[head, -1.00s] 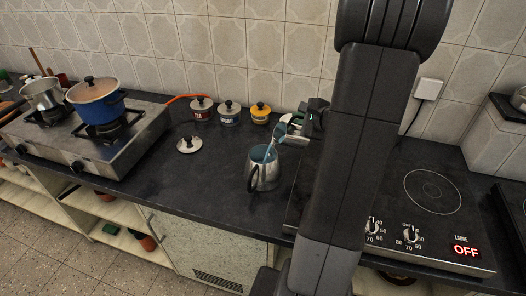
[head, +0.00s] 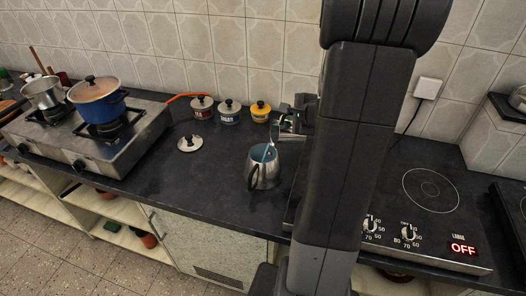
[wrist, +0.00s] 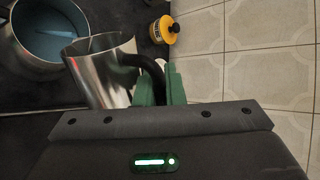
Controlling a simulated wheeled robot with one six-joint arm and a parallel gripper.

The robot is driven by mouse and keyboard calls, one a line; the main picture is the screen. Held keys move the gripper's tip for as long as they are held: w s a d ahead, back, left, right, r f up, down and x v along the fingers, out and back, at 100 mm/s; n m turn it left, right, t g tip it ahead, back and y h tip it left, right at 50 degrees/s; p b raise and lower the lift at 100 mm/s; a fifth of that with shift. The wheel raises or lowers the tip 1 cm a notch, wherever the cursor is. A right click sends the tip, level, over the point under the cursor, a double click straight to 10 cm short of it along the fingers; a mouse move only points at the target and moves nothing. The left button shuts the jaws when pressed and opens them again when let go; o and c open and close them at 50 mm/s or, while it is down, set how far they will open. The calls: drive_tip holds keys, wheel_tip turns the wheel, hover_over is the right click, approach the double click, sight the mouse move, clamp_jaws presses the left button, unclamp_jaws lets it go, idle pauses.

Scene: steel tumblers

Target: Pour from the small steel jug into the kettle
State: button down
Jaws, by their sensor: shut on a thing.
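The steel kettle (head: 265,178) stands upright on the dark counter, its top open and its dark handle towards the left front. Pale blue liquid shows inside it, also in the wrist view (wrist: 45,42). My gripper (wrist: 160,85), with green fingers, is shut on the dark handle of the small steel jug (wrist: 100,75). The jug is tilted above the kettle's right rim. In the head view the small jug (head: 276,131) is partly hidden by my gripper. A thin pale blue stream runs from it down into the kettle's opening.
A loose lid (head: 190,144) lies left of the kettle. Several lidded pots, one yellow (head: 260,111), stand by the wall. A gas stove with a blue pot (head: 97,100) is at left, an electric hob (head: 430,190) at right. The counter between lid and kettle is clear.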

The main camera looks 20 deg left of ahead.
drive_tip(key=shift+s+a+r+n+h, duration=0.35)
drive_tip(key=shift+s+a, duration=0.25)
drive_tip(key=shift+a, duration=0.25)
drive_tip(key=shift+s+a+r+n+t+h, duration=0.55)
drive_tip(key=shift+s+a+n+t+h, duration=0.2)
drive_tip(key=shift+a, duration=0.15)
drive_tip(key=d, duration=0.1)
drive_tip(key=w+d+f+m+g+y, duration=0.1)
drive_tip(key=w+m+y, duration=0.1)
drive_tip(key=shift+w+d+f, duration=0.1)
drive_tip(key=shift+d+f, duration=0.15)
drive_tip(key=shift+d, duration=0.15)
